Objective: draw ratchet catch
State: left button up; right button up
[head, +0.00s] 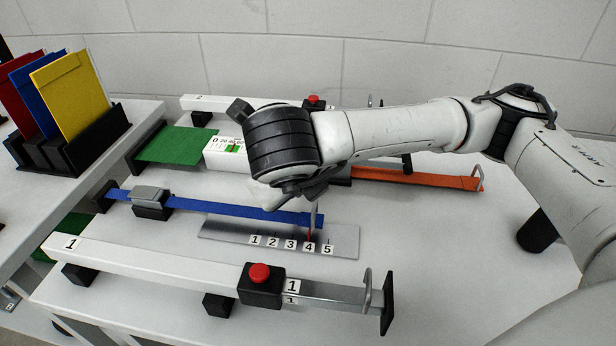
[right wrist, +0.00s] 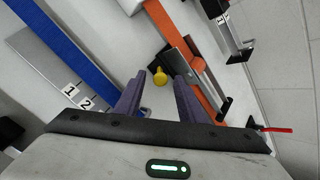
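A yellow knob (right wrist: 160,76) shows in the right wrist view beside a grey metal plate (right wrist: 182,62) on the orange strap (right wrist: 158,22). I cannot tell for sure which part is the ratchet catch. My right gripper (right wrist: 159,92) is open, with its fingers apart on either side of the knob in the picture and nothing held between them; I cannot tell how far above it they are. In the head view the right arm reaches in from the right and hides the knob and plate; the orange strap (head: 420,178) continues right of it. My left gripper is out of view.
A blue strap (head: 235,206) runs past a numbered scale plate (head: 345,243). A front rail carries a red button (head: 260,274). A green strip (head: 175,146) and a white gauge box (head: 222,153) lie behind. A rack holds coloured boards (head: 75,92) at left.

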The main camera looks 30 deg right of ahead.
jog(key=p+v, duration=0.2)
jog(key=v, duration=0.8)
jog(key=shift+r, duration=0.2)
